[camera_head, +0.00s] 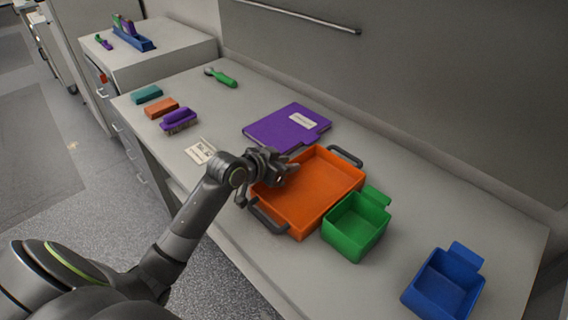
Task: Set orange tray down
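The orange tray (318,191) is a shallow open box that looks empty, with a dark handle at its near-left end and another at its far-right end. It appears to rest on the grey counter (255,95). My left gripper (284,172) is over the tray's left edge, close to the rim. The gripper's own links cover its fingertips, so I cannot tell whether it touches or holds the tray. My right gripper is not in view.
A green bin (356,226) stands tight against the tray's right side. A blue bin (443,284) is farther right. A purple folder (287,127) lies behind the tray. A card (200,151), a purple brush (179,121) and orange and teal blocks lie left. Bare counter separates the bins.

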